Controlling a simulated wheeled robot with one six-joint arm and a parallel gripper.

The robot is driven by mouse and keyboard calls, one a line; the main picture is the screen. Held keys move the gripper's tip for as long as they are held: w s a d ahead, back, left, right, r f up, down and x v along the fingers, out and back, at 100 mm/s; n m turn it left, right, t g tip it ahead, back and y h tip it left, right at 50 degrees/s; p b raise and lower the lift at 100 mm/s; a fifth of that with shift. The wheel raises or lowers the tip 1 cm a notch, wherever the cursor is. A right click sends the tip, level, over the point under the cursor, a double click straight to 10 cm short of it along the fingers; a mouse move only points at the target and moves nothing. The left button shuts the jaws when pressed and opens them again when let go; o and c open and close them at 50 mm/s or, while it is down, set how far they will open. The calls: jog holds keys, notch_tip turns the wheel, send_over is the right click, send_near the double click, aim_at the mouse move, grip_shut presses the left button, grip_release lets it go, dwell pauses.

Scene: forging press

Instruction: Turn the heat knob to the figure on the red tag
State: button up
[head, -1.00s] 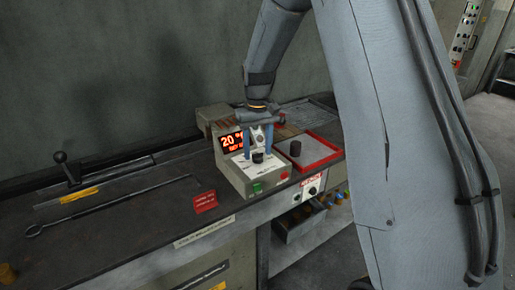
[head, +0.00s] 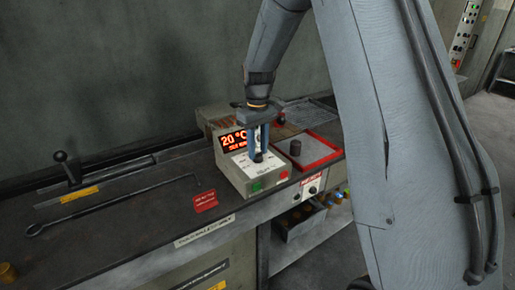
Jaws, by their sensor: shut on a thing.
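The heater box (head: 240,180) stands on the bench, with a lit red display (head: 234,141) that reads 20 °C; its smaller second line is too small to read for certain. The dark heat knob (head: 258,157) is on the box's top face, mostly hidden by my fingers. My gripper (head: 257,152) points down from above and is shut on the knob. The red tag (head: 205,201) lies on the bench left of the box; its writing is too small to read.
A red-rimmed tray (head: 327,161) with a dark cylinder (head: 296,147) sits right of the box. A long rod (head: 115,206) and a black-knobbed lever (head: 68,167) are on the left of the bench. A green button (head: 256,187) is on the box's front.

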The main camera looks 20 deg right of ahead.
aim_at(258, 153)
jog(key=n, duration=1.2)
jog(key=shift+n, duration=0.3)
dwell(0.4)
jog(key=o, duration=1)
jog(key=shift+o, duration=0.2)
jog(key=shift+r+b, duration=1.05)
jog(key=shift+r, duration=2.9)
